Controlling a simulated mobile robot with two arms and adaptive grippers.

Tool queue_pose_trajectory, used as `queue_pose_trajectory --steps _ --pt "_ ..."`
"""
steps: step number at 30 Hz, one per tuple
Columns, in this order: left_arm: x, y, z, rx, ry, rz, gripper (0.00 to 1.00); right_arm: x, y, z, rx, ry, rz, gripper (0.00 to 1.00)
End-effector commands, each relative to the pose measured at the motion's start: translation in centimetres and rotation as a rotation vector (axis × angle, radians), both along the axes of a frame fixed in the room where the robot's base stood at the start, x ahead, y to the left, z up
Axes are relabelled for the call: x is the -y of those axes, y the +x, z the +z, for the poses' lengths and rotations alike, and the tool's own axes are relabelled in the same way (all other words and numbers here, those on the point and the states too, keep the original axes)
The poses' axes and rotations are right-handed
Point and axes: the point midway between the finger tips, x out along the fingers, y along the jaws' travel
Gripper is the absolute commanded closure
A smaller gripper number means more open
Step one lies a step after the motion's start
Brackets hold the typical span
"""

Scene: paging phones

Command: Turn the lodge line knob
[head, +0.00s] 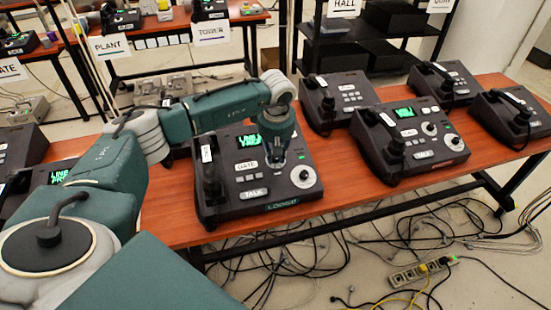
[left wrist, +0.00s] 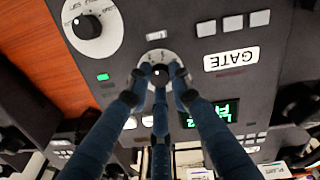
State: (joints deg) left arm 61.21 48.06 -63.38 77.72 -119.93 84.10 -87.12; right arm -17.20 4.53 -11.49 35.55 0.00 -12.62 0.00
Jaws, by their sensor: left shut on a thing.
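The lodge phone (head: 285,198) is a dark grey desk unit with its name on its front edge, a TALK button and a plate reading GATE. Its green screen (head: 248,141) is partly covered by my arm. My left gripper (head: 275,163) points down onto the panel. In the left wrist view, its three fingers (left wrist: 161,76) are shut around a small black knob (left wrist: 162,69) on a pale round dial. A larger black knob on a white dial (left wrist: 88,26) sits apart at upper left; it also shows in the head view (head: 303,176). My right gripper is out of view.
Another phone with a green screen (head: 410,143) and several more stand to the right on the wooden table (head: 350,182). The lodge handset (head: 210,177) lies left of the gripper. Cables and a power strip (head: 421,271) lie on the floor.

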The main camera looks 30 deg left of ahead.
Motion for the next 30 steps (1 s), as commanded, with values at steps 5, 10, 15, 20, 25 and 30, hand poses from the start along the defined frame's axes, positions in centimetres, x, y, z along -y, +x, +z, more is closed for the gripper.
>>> queue_pose_trajectory --steps 5,10,15,20,25,30 --pt "0.5 -0.1 -0.3 -0.031 0.017 -0.149 1.0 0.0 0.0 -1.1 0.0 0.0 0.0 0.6" --pt "0.5 -0.2 -0.3 -0.056 0.036 -0.26 1.0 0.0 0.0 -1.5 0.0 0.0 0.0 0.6" --pt "0.5 -0.2 -0.4 -0.074 0.048 -0.335 1.0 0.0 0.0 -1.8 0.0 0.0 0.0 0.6" --pt "0.5 -0.3 -0.3 -0.083 0.055 -0.378 1.0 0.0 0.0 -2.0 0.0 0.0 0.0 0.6" --pt "0.5 -0.3 -0.3 -0.087 0.058 -0.395 1.0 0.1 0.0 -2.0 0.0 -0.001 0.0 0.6" --pt "0.5 -0.3 -0.4 -0.089 0.058 -0.398 1.0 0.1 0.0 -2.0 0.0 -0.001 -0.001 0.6"
